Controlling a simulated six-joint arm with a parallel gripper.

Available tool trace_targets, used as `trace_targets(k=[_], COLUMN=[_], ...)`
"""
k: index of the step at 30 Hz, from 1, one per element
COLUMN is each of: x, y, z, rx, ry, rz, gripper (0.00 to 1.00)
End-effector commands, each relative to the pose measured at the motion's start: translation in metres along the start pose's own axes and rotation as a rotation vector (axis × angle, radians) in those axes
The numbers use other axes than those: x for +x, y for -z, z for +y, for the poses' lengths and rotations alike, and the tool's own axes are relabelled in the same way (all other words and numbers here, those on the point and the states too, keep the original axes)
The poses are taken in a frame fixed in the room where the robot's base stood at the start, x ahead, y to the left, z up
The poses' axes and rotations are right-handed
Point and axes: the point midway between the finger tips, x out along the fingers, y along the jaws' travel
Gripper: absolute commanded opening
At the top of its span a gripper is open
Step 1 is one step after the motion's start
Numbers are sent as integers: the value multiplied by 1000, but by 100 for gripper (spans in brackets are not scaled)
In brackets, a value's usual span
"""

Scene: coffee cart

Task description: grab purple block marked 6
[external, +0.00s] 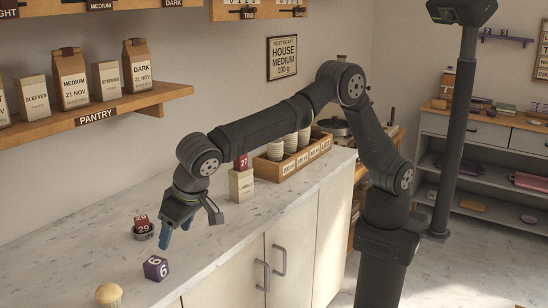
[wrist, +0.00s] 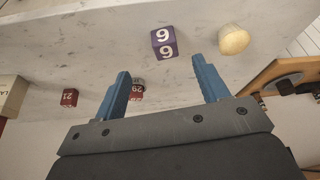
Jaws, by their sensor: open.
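The purple block marked 6 (external: 156,268) rests on the pale marble counter, near its front edge. In the wrist view the purple block (wrist: 165,43) lies beyond the fingertips, roughly between their lines, with its digits upside down. My gripper (external: 175,236) is open and empty, above the counter and a little to the upper right of the block in the external view. Its two blue fingers show apart in the wrist view (wrist: 165,80), and nothing is between them touching either one.
A beige rounded object (external: 108,294) stands left of the purple block. A box with a red block marked 27 (external: 241,162) and a wooden cup rack (external: 268,170) stand farther back. A pantry shelf (external: 150,98) hangs above.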

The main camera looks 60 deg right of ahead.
Motion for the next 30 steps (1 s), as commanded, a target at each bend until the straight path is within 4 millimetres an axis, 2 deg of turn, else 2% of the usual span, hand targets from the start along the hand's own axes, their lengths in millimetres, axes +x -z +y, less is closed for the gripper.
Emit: trace_targets(k=[1, 3, 9, 13, 20, 30], x=[14, 29, 68, 82, 93, 136], y=[0, 0, 0, 1, 3, 8], z=[1, 1, 0, 0, -1, -5], rx=[0, 0, -1, 0, 0, -2], ry=[-4, -4, -2, -1, 0, 1], rz=[-2, -2, -1, -1, 0, -1], gripper=[67, 67, 67, 67, 67, 67])
